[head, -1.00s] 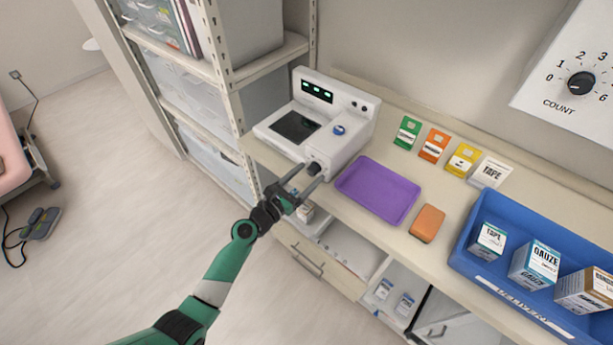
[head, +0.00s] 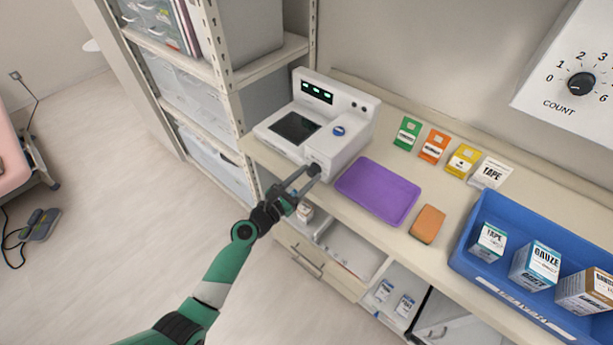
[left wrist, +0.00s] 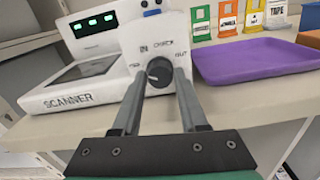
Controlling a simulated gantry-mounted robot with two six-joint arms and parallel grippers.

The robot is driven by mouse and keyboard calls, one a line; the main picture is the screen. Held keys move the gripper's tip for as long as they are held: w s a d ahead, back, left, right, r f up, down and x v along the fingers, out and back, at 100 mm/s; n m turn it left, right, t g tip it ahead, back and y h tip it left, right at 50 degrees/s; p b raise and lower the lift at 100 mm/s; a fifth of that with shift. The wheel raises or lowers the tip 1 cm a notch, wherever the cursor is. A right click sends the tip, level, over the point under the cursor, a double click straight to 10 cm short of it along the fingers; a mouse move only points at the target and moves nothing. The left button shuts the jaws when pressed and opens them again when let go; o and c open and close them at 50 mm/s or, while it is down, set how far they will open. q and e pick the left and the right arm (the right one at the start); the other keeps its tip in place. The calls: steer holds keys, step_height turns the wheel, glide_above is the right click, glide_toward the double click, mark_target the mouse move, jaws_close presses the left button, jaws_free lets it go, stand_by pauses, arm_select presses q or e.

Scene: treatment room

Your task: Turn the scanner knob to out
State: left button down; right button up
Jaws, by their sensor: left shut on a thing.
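The white scanner (head: 335,155) stands on the counter with a dark screen and lit green displays. My left gripper (head: 311,170) is shut on the knob from the front, one finger on each side in the left wrist view (left wrist: 159,78). In the head view the fingers partly hide the knob. My right gripper is not in view.
A purple tray (head: 378,191) lies just right of the scanner, with an orange block (head: 427,224) beyond it. A blue bin (head: 480,235) with boxes stands at the right. A shelf rack (head: 236,100) rises at the left. Open floor lies left of the counter.

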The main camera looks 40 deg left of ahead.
arm_select(q)
steer(key=m+b, duration=0.1)
steer(key=m, duration=0.5)
steer(key=shift+m, duration=0.4)
steer(key=m+b, duration=0.2)
steer(key=m, duration=0.4)
steer(key=shift+f, duration=0.1)
steer(key=m+b, duration=0.2)
steer(key=m, duration=0.4)
steer(key=shift+m+b, duration=0.4)
steer(key=m+b, duration=0.1)
steer(key=m, duration=0.2)
steer(key=shift+m+b, duration=0.8)
steer(key=shift+m, duration=0.8)
steer(key=shift+c, duration=2.2)
jaws_free()
steer(key=shift+s, duration=0.15)
